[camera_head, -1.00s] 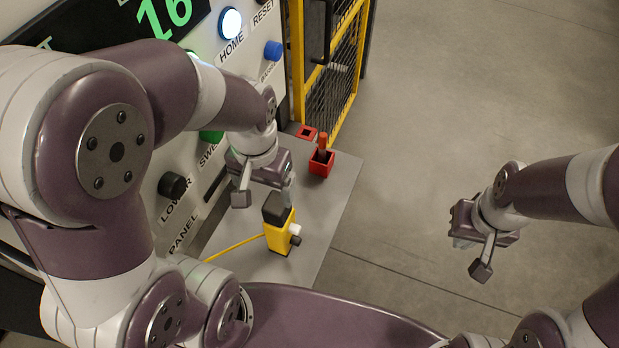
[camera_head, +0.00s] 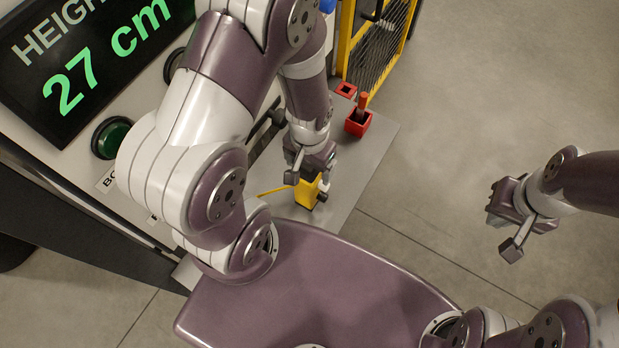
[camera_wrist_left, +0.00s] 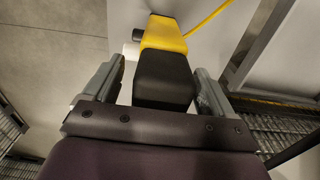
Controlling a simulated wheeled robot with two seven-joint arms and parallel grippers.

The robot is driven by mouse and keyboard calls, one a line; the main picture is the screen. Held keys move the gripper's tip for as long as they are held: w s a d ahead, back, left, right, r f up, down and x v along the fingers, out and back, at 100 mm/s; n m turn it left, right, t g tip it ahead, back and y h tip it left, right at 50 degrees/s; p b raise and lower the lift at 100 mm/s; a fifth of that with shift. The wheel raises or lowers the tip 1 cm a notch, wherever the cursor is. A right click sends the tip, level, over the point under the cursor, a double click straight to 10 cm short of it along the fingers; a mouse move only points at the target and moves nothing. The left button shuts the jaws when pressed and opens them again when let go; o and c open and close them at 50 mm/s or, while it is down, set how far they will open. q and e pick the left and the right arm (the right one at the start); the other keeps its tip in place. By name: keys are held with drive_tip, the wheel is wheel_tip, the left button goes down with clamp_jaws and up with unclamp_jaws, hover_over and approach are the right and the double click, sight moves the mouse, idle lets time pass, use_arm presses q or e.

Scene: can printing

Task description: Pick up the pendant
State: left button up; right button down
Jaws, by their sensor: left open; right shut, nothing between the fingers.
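The pendant is a yellow box with a black end and a yellow cable. In the head view the pendant (camera_head: 308,193) stands on the grey shelf (camera_head: 362,165), partly hidden by my left gripper (camera_head: 311,172) just above it. In the left wrist view the pendant's black end (camera_wrist_left: 165,78) lies between the two open fingers of my left gripper (camera_wrist_left: 160,88), with gaps visible at the sides. Its yellow part (camera_wrist_left: 163,33) is beyond. My right gripper (camera_head: 505,215) is shut and empty, out over the floor at the right.
A panel with a display (camera_head: 90,60) reading 27 cm and a green button (camera_head: 112,138) stands at the left. A red holder (camera_head: 358,122) and a smaller red square socket (camera_head: 346,90) are on the shelf's far end. A yellow mesh fence (camera_head: 378,50) stands behind. The floor at right is clear.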

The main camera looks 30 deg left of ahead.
use_arm(q)
drive_tip(key=shift+f, duration=0.45)
drive_tip(key=shift+w+f, duration=0.1)
drive_tip(key=shift+w, duration=0.05)
clamp_jaws()
